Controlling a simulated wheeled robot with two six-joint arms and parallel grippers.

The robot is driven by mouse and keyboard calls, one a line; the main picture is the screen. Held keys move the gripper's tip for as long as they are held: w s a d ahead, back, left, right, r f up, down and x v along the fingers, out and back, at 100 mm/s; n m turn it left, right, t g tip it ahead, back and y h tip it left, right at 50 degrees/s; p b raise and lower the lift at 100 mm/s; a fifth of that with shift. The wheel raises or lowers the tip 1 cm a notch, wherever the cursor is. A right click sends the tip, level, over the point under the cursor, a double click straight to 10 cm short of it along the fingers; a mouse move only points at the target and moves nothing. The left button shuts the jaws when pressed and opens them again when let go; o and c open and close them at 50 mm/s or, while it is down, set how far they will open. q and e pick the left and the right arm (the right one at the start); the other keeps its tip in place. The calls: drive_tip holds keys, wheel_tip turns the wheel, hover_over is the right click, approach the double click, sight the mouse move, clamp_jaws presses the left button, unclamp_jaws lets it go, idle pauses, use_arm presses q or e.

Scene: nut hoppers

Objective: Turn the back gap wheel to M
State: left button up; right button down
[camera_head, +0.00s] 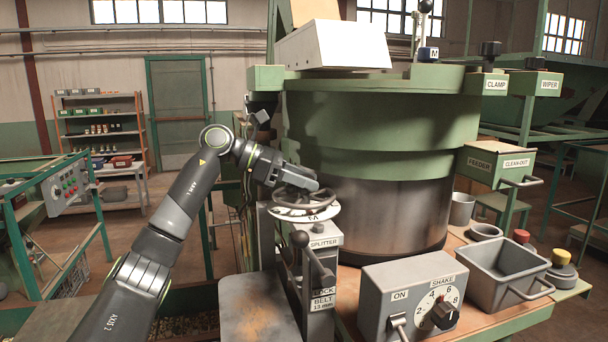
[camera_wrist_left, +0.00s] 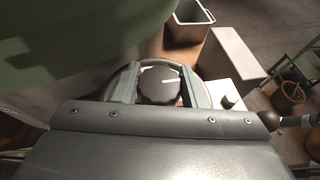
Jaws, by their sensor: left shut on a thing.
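The wheel's rim (camera_wrist_left: 131,68) shows behind the fingers. Most of the wheel's scale is hidden by the gripper. My right gripper is not in view.
The large green drum (camera_head: 375,130) rises close behind and right. A grey shake control box (camera_head: 410,300) and a grey bin (camera_head: 508,275) sit on the bench at right.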

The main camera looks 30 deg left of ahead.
use_arm(q)
drive_tip(key=shift+r, duration=0.1)
idle(0.3)
drive_tip(key=o, duration=1)
drive_tip(key=shift+c, duration=0.2)
drive_tip(key=shift+s+a, duration=0.1)
drive_tip(key=shift+a, duration=0.15)
drive_tip(key=b+v, duration=0.4)
drive_tip(key=v, duration=1.3)
drive_tip(key=shift+d+r, duration=0.1)
